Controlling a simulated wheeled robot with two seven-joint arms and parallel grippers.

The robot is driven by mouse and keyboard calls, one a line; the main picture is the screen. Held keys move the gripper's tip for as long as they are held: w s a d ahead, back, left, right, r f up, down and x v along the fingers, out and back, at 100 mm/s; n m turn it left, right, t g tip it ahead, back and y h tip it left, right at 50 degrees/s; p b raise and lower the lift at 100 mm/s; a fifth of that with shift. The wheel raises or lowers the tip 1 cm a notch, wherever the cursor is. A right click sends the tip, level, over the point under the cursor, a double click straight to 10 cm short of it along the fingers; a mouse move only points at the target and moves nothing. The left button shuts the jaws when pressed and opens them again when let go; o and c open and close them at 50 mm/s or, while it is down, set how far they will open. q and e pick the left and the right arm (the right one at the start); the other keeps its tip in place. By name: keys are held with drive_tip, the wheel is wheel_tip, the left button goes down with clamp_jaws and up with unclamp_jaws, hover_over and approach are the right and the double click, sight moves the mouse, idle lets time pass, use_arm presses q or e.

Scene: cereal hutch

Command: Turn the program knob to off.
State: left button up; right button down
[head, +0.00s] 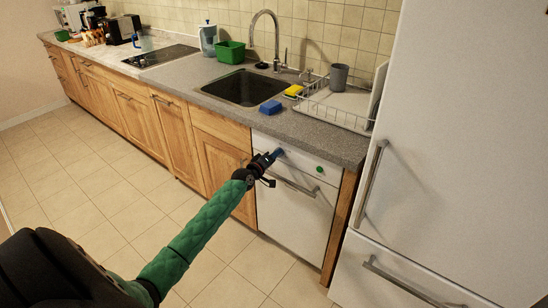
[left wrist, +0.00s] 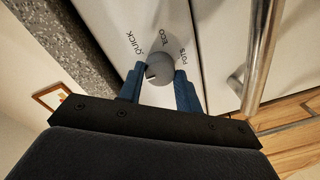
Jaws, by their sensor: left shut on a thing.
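The program knob (left wrist: 161,66) is a round grey knob on the white dishwasher front (head: 292,215). In the left wrist view the labels QUICK, ECO and POTS show around it; an off label is not in sight. A small dark notch shows at the knob's lower left edge. My left gripper (head: 275,155) reaches the panel, its two blue fingers on either side of the knob, shut on it. In the head view the gripper hides the knob. My right gripper is not in view.
The dishwasher's bar handle (head: 291,184) runs just below my left gripper and also shows in the left wrist view (left wrist: 260,50). A green button (head: 319,169) is to the right on the panel. The countertop (head: 320,134) overhangs above. A white fridge (head: 455,130) stands at the right.

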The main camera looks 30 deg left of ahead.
use_arm(q)
drive_tip(key=o, duration=1)
drive_tip(key=shift+s, duration=0.35)
drive_tip(key=s+b, duration=0.1)
drive_tip(key=s, duration=0.6)
drive_tip(key=shift+a+r, duration=0.15)
drive_tip(key=shift+a, duration=0.1)
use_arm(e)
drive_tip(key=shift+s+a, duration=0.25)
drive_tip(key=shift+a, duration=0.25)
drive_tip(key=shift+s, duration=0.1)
